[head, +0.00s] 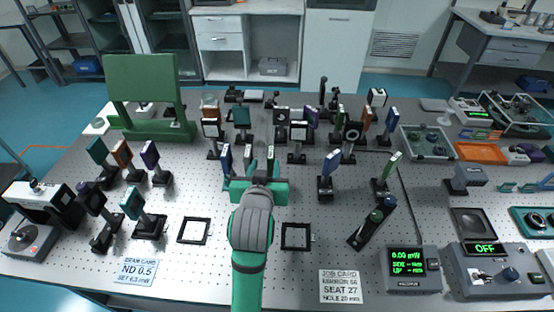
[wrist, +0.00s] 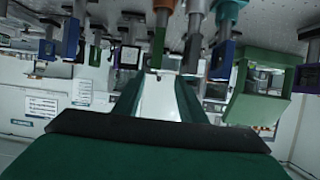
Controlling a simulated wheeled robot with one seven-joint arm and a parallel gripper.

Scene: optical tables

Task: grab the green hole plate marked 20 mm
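Several thin green plates stand upright on black posts, and their small labels are too small to read, so I cannot tell which is marked 20 mm. One green plate (head: 391,164) stands right of centre, a second (head: 270,160) stands just beyond my gripper, and a third (head: 339,113) is farther back. My gripper (head: 257,178) is over the middle of the table, close to the second green plate and a blue plate (head: 226,158). In the wrist view, which looks upside down, its two green fingers (wrist: 158,98) are apart with nothing between them.
A job card (head: 340,286) at the front edge reads "HOLE 20 mm". Black square frames (head: 297,236) lie flat beside my arm. Many posted optics crowd the middle.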

